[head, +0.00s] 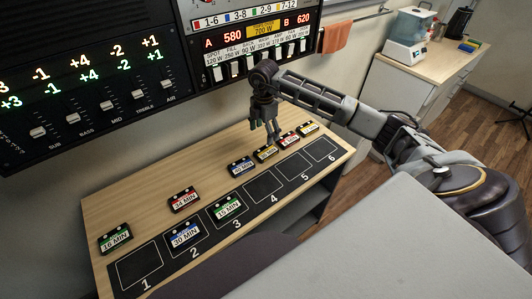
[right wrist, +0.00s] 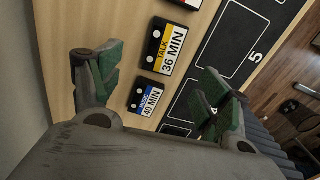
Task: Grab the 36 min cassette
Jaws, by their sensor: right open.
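The 36 MIN cassette (head: 265,153) is black with a yellow-and-white label and lies at the back of the wooden shelf, behind the numbered board. My right gripper (head: 265,134) is open and empty, pointing down just above and behind this cassette. In the right wrist view its green-padded fingers (right wrist: 160,78) are spread, with the 36 MIN cassette beyond their tips. My left gripper is out of view.
The blue-labelled 40 MIN cassette (right wrist: 148,98) lies close beside it; a red-labelled cassette (head: 288,141) is on the other side. Blue and green cassettes lie on slots 2 and 3 of the black board (head: 290,167). The control panel (head: 90,75) rises behind.

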